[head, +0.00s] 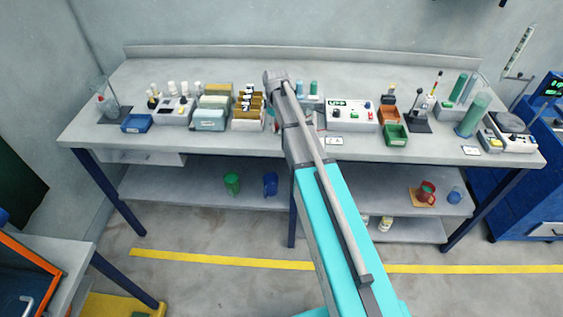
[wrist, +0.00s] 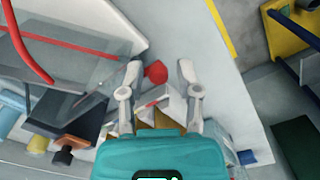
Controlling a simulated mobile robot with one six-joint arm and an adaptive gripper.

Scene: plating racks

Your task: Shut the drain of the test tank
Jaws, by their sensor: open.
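In the wrist view a clear-walled tank (wrist: 85,62), which looks like the test tank, fills the upper left, with red tubing across it. A red knob (wrist: 156,72), possibly the drain's handle, sits beside the tank over the pale bench top. My gripper (wrist: 160,70) is open, one finger on each side of the red knob in the picture. I cannot tell whether they touch it, nor whether the drain is open or shut. In the head view my arm hides the gripper and most of the tank's area mid-bench.
The bench (head: 350,152) is crowded at the back; its front strip is mostly clear. Brown-and-white racks (head: 247,112) stand left of my arm. A white control box (head: 350,117) and a green bin (head: 396,135) stand right. A lower shelf holds a green cup (head: 232,183).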

